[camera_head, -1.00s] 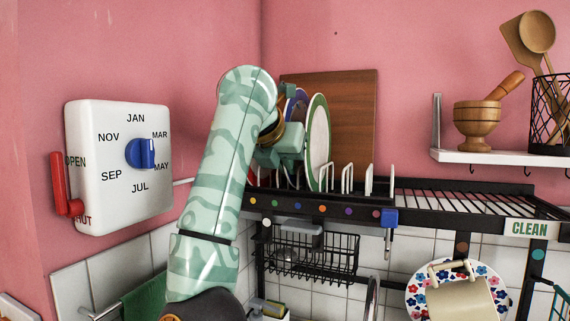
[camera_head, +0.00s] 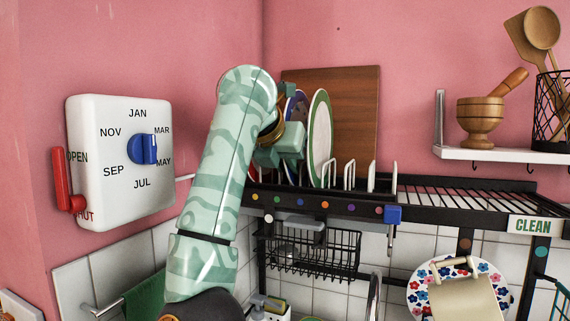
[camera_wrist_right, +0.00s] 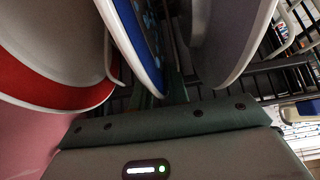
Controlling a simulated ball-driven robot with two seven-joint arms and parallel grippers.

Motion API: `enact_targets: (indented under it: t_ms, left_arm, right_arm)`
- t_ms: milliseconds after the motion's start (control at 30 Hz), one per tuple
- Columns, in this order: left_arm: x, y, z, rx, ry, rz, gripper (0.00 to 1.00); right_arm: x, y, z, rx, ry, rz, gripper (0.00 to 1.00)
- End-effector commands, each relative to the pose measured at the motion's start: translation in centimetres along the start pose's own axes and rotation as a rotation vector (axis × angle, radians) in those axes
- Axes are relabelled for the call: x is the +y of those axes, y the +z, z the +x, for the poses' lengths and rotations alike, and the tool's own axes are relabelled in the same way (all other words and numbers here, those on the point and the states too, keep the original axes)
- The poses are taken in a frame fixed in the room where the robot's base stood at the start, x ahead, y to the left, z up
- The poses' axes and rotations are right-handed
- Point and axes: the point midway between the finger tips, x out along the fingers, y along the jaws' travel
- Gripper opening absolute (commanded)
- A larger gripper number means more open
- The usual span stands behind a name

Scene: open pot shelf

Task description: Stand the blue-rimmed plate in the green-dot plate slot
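The blue-rimmed plate (camera_head: 298,104) stands on edge in the rack, mostly hidden behind my right gripper (camera_head: 283,147) and a green-rimmed plate (camera_head: 319,137). In the right wrist view, the blue-rimmed plate (camera_wrist_right: 137,38) comes down edge-on at the fingers of my right gripper (camera_wrist_right: 160,95). Whether they press on it is too dark to tell. The plate rack (camera_head: 315,204) has coloured dots along its front rail. My left gripper is out of view.
A red-banded plate (camera_wrist_right: 50,75) is close on the left in the right wrist view, and a pale plate (camera_wrist_right: 225,45) on the right. White dividers (camera_head: 372,176) stand empty right of the green-rimmed plate. A wooden board (camera_head: 345,115) leans behind.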

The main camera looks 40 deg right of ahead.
Motion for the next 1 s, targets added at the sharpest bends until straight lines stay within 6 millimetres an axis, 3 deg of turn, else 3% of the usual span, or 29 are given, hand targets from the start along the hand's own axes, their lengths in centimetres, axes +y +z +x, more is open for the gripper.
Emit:
enact_targets:
  t_ms: [267, 800, 1000]
  left_arm:
    - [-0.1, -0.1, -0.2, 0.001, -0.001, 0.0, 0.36]
    - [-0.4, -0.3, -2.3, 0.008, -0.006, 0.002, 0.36]
    - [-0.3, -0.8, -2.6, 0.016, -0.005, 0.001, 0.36]
  right_arm:
    - [-0.1, 0.0, -0.8, 0.004, -0.005, 0.003, 0.29]
    - [0.4, 0.2, -14.1, -0.003, 0.0, 0.0, 0.29]
    - [0.5, 0.0, -15.9, 0.001, -0.001, -0.003, 0.29]
